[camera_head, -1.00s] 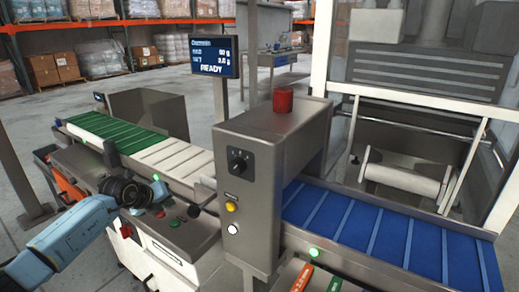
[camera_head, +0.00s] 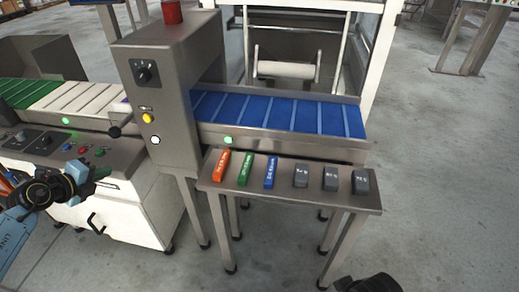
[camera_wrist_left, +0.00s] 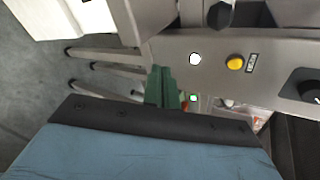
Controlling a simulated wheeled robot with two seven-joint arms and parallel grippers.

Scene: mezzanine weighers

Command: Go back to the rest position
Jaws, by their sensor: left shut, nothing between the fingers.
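My left gripper (camera_head: 92,175) is at the left of the head view, in front of the white cabinet and below the control panel (camera_head: 70,152). It is shut and empty, apart from the knobs and buttons as far as I can tell. In the left wrist view its greenish fingers (camera_wrist_left: 161,86) are together, with the grey machine housing beyond. A dark rounded part shows at the bottom edge of the head view; no right gripper fingers show.
A steel machine housing (camera_head: 168,95) stands between the green and white belt (camera_head: 55,96) and the blue belt (camera_head: 275,112). A steel shelf (camera_head: 290,199) in front holds orange, green, blue and grey blocks. Open floor (camera_head: 440,210) lies to the right.

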